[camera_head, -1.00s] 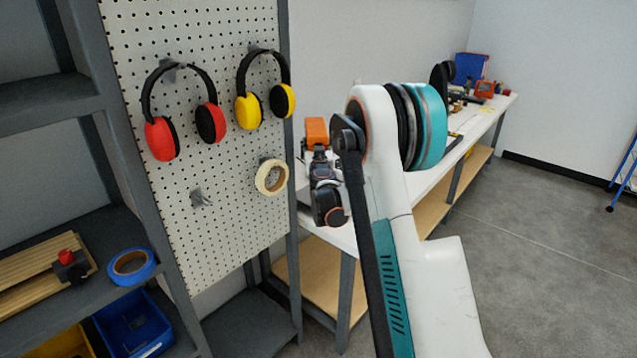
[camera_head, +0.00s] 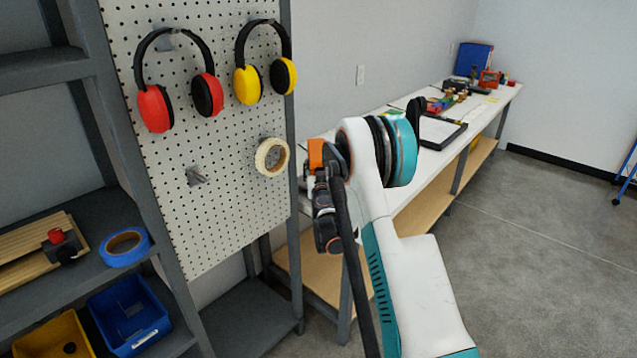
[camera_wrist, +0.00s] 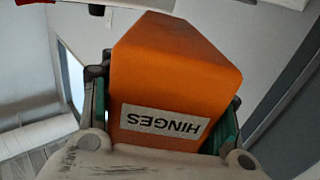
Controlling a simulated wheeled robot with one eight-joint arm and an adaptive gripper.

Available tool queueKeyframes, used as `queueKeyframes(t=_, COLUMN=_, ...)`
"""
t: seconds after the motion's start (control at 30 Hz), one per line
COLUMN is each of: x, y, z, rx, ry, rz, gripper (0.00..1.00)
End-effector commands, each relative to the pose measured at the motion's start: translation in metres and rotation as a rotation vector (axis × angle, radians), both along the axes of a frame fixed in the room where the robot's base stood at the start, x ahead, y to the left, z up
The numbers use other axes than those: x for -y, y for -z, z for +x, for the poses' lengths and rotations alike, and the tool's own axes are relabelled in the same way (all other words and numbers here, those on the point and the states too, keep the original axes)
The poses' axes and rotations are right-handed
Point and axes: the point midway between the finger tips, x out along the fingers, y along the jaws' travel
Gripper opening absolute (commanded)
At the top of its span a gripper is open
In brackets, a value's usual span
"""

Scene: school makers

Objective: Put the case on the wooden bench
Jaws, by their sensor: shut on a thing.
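The orange case (camera_wrist: 172,75) carries a white label reading HINGES, upside down in the wrist view. My gripper (camera_wrist: 165,92) is shut on it, with a finger against each side. In the head view, the case (camera_head: 316,154) shows as a small orange patch, partly hidden by my gripper and arm. A long bench with a pale top (camera_head: 409,187) and a wooden lower shelf runs along the back wall. My gripper appears in front of the bench's near end; the gap between case and bench top cannot be judged.
A pegboard (camera_head: 230,210) with red and yellow earmuffs and a tape roll (camera_head: 271,157) stands close left of my gripper. A grey shelf holds blue tape (camera_head: 124,247) and bins. A black-framed tray (camera_head: 440,133) and clutter occupy the bench's far part.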

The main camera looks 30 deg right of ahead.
Motion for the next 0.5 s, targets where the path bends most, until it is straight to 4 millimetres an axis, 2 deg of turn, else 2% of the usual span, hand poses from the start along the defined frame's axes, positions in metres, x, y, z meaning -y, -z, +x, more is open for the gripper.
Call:
queueKeyframes(t=0.3, x=0.0, y=0.04, z=0.0, rx=0.0, ry=0.0, rz=0.0, gripper=0.18)
queueKeyframes(t=0.5, x=0.0, y=0.041, z=0.0, rx=0.0, ry=0.0, rz=0.0, gripper=0.18)
